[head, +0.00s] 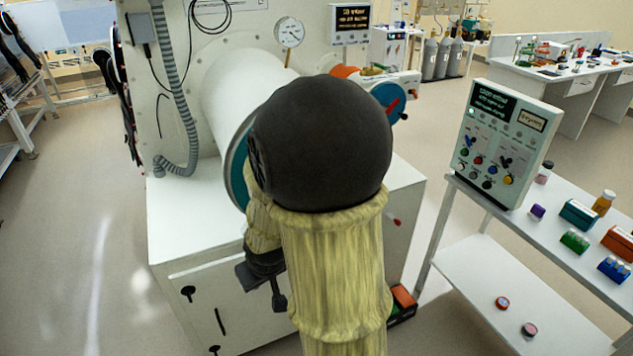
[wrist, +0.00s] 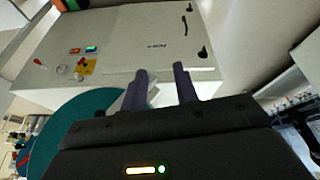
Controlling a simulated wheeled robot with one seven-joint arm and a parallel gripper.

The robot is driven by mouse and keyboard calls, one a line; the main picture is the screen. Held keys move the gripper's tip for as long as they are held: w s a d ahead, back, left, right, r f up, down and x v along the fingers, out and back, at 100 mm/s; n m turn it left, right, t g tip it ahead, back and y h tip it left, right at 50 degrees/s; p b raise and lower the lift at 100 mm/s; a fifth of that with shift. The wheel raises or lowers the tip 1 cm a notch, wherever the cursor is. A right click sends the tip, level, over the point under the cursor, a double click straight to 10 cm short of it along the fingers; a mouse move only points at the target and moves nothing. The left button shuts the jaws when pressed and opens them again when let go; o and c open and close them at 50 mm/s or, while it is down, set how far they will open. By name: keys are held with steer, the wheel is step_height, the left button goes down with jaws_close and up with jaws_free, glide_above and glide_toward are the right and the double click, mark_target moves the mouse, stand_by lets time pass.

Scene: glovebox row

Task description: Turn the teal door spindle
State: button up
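A large white cylinder (head: 238,90) on the glovebox front ends in a teal round door (head: 238,165), seen almost edge-on. My dark arm covers most of its face, so its spindle is hidden in the head view. In the wrist view the teal door (wrist: 75,118) fills the lower left, partly behind my gripper body; no spindle shows clearly. A smaller teal disc (head: 386,94) with a red bar sits further right. My gripper (wrist: 160,71) is open, its two dark fingers apart with nothing seen between them. In the head view it hangs low, in front of the white cabinet.
The white cabinet (head: 205,290) stands below the cylinder. A grey corrugated hose (head: 175,80) hangs left and a gauge (head: 289,32) sits above. A control panel (head: 505,140) stands on a white cart (head: 490,275) at right with small boxes and bottles. Floor at left is clear.

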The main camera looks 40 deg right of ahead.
steer(key=w+d+f+m+t+p, duration=0.1)
steer(key=w+d+t+p, duration=0.15)
steer(key=d, duration=0.55)
steer(key=w+d+f+m+t+p, duration=0.1)
steer(key=w+d+t, duration=0.15)
steer(key=d, duration=0.55)
steer(key=s+d+r+m+t+p, duration=0.2)
steer(key=s+d+r+m+t, duration=0.1)
steer(key=s+d+r+t, duration=0.3)
steer(key=s+d+t, duration=0.2)
steer(key=d, duration=0.2)
steer(key=shift+r+t+y, duration=0.3)
steer(key=shift+r, duration=0.1)
steer(key=shift+w, duration=0.15)
steer(key=w+p, duration=0.6)
steer(key=w, duration=1.1)
